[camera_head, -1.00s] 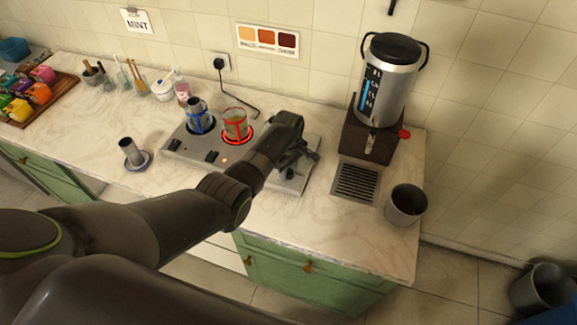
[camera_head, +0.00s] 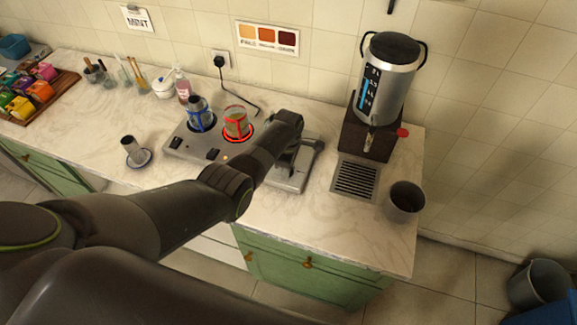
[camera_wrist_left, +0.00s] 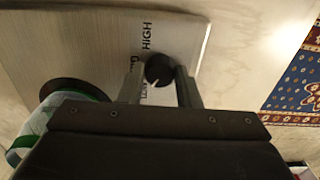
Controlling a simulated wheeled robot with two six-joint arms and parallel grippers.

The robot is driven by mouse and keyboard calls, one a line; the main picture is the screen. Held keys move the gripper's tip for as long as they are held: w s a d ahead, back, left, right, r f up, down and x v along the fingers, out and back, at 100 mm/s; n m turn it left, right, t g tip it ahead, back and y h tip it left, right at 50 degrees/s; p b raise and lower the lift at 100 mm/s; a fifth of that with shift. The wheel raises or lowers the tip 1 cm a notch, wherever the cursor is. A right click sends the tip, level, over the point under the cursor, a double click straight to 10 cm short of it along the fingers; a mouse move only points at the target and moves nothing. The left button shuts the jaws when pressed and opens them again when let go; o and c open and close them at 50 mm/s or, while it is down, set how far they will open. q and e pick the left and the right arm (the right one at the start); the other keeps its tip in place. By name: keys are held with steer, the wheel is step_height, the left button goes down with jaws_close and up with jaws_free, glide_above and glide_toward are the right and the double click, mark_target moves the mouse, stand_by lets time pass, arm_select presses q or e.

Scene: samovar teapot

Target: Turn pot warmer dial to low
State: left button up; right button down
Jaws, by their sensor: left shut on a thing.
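My right gripper is not in view.
A samovar (camera_head: 387,80) with a red tap handle stands to the right on a dark base, with a drip grate (camera_head: 356,180) in front. A grey pot (camera_head: 404,201) stands near the right counter edge. A small metal cup (camera_head: 131,150) is on the left.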

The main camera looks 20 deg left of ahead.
arm_select(q)
steer(key=o, duration=1)
steer(key=shift+c, duration=0.2)
steer(key=shift+r, duration=0.1)
steer(key=shift+r, duration=0.45)
step_height(320, 180, up, 16)
steer(key=b, duration=0.1)
steer(key=shift+r+b, duration=0.2)
steer(key=shift+b, duration=0.2)
